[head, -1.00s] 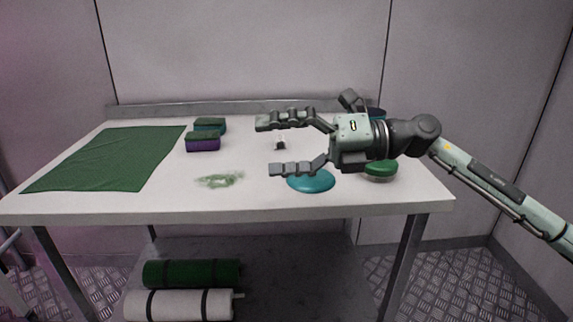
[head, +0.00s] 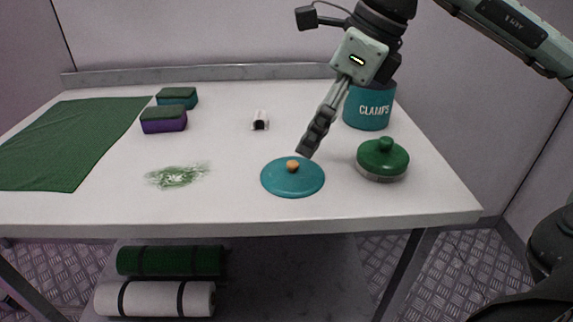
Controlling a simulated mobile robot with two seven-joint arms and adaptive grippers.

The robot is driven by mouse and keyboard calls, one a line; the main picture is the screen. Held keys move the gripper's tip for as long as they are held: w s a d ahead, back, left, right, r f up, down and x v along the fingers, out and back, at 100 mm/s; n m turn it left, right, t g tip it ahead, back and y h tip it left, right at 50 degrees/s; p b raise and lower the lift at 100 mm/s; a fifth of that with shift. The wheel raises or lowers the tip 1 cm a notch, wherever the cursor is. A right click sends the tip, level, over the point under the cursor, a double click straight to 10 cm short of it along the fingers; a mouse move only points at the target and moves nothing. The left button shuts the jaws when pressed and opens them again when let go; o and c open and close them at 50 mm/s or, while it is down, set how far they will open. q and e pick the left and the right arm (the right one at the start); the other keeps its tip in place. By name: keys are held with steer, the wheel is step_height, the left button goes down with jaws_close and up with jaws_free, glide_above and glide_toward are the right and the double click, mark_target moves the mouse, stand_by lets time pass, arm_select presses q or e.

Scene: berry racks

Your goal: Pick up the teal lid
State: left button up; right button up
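The teal lid (head: 290,184) lies flat on the white table, a round disc with a small orange knob (head: 292,165) on top. My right gripper (head: 306,152) comes down from the upper right, with its fingertips just beyond and slightly right of the knob in the picture. It appears apart from the lid, with nothing visible in its grip. Its fingers line up edge-on, so their opening is hidden. My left gripper is not in view.
A green lid (head: 383,160) sits right of the teal lid. A teal container marked CLAMPS (head: 368,108) stands behind it. The table (head: 240,205) is clear in front.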

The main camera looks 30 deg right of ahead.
mark_target(297, 166)
steer(key=x, duration=0.7)
steer(key=shift+s+a+f, duration=0.1)
steer(key=shift+a+f, duration=0.05)
steer(key=shift+f, duration=0.1)
steer(key=c, duration=1.4)
steer(key=shift+s+f, duration=0.1)
steer(key=shift+s, duration=0.05)
steer(key=c, duration=0.4)
